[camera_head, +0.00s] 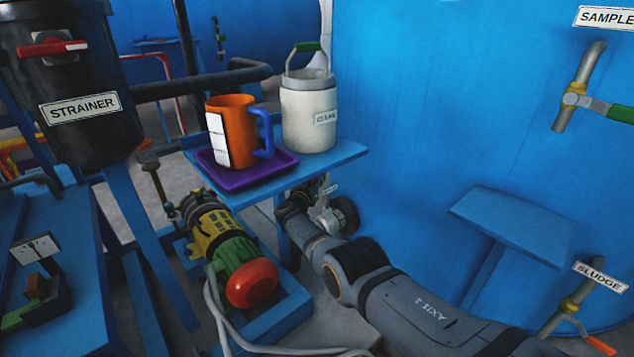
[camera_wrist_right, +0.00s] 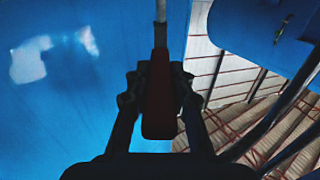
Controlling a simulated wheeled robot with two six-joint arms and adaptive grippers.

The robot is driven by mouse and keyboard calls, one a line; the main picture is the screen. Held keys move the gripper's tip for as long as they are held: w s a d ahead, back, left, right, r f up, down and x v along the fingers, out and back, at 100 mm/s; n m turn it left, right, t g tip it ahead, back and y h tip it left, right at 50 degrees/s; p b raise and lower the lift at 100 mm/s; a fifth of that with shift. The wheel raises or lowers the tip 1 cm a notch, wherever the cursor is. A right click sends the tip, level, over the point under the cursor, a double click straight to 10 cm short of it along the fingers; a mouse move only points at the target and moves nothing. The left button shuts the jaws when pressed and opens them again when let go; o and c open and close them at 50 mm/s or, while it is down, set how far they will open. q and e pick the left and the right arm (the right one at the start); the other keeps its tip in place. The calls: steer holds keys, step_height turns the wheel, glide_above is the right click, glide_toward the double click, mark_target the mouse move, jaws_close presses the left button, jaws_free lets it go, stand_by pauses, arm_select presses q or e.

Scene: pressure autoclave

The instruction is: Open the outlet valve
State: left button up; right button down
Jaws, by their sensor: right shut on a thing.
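My right arm reaches in from the lower right of the head view. Its gripper (camera_head: 326,208) is below the edge of the small blue shelf, partly hidden, by a small unreadable tag (camera_head: 330,189). In the right wrist view the right gripper (camera_wrist_right: 158,84) is shut around a dark red lever handle (camera_wrist_right: 160,115), a finger on each side. A grey rod (camera_wrist_right: 160,12) runs up from the handle. The valve body is not clear in either view, so I cannot tell how far the lever is turned. My left gripper is out of view.
The blue shelf (camera_head: 345,153) holds an orange mug (camera_head: 232,128) on a purple tray (camera_head: 247,178) and a white canister (camera_head: 308,117). A pump (camera_head: 217,233) stands below left. A blue tank (camera_head: 430,100) fills the right, with sample (camera_head: 574,92) and sludge (camera_head: 575,303) valves.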

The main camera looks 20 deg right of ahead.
steer(key=shift+w+a+r, duration=0.1)
steer(key=shift+a, duration=0.05)
steer(key=c, duration=1.2)
jaws_free()
steer(key=shift+o, duration=0.2)
steer(key=shift+a, duration=0.1)
steer(key=shift+s+a+f, duration=0.2)
steer(key=shift+s+a, duration=0.15)
steer(key=shift+s, duration=0.05)
steer(key=shift+s+a, duration=0.4)
steer(key=shift+s, duration=0.2)
steer(key=v, duration=0.9)
steer(key=shift+a+r, duration=0.2)
